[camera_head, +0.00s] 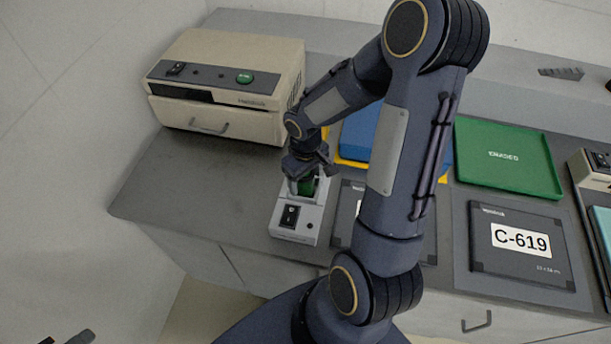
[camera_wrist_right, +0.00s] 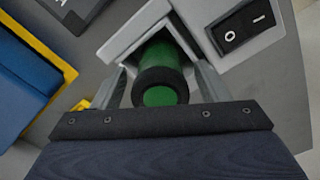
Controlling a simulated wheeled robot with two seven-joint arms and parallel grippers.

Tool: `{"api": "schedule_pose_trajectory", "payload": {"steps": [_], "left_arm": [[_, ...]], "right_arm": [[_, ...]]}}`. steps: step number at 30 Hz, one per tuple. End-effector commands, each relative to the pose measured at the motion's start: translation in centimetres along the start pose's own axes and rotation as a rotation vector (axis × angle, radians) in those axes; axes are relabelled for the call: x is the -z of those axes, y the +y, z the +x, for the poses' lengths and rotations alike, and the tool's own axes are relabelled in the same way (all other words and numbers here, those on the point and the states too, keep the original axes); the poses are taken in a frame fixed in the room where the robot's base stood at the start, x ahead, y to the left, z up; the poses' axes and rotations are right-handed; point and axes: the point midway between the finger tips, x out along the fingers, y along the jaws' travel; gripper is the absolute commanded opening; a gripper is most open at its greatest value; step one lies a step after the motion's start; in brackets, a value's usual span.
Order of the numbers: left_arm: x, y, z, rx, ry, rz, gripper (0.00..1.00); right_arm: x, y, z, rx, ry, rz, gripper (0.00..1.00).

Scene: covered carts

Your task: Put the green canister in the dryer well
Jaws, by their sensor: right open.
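The green canister (camera_wrist_right: 163,60) has a dark ring near its end and sits in the square opening of the pale dryer well (camera_wrist_right: 128,40). In the head view the canister (camera_head: 307,187) shows as a small green patch under my right gripper (camera_head: 304,178), with the grey-white dryer well unit (camera_head: 288,236) and its black switch in front. In the wrist view my right gripper (camera_wrist_right: 160,88) is open, one finger on each side of the canister. How deep the canister sits is hidden. Dark parts, apparently my left gripper (camera_head: 68,338), show at the bottom left edge.
A beige machine (camera_head: 231,80) with a drawer stands at the back left. A green tray (camera_head: 508,157) marked ERASED and a dark C-619 plate (camera_head: 515,270) lie to the right. A blue item in a yellow-edged tray (camera_head: 350,161) is partly behind my arm. Counter left of the unit is clear.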

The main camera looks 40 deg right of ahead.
Motion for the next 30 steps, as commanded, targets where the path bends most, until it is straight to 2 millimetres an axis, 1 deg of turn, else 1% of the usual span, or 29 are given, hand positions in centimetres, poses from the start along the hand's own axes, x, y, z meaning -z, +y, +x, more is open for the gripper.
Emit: {"api": "schedule_pose_trajectory", "payload": {"steps": [4,8,11,18,21,27,30], "left_arm": [[0.1,0.1,-0.2,0.000,0.000,0.000,0.28],[0.2,0.2,-0.4,0.000,0.000,0.000,0.28],[0.2,0.2,-0.4,0.000,0.000,0.000,0.28],[0.2,0.2,-0.5,0.000,0.000,0.000,0.28],[0.2,0.2,-0.5,0.000,0.000,0.000,0.28],[0.2,0.2,-0.5,0.000,0.000,0.000,0.28],[0.2,0.2,-0.5,0.000,0.000,0.000,0.28]], "right_arm": [[0.0,0.0,-0.3,0.000,0.000,0.000,0.68],[0.1,0.1,-1.4,-0.002,0.004,0.002,0.68],[0.1,0.1,-3.4,-0.003,0.008,0.001,0.68],[0.2,0.1,-8.6,-0.003,0.008,0.001,0.68],[0.1,0.0,-10.3,-0.002,0.006,0.000,0.68],[0.0,-0.1,-12.2,0.001,0.005,0.002,0.68],[-0.7,-0.6,-13.3,0.011,0.030,0.014,0.68]]}}
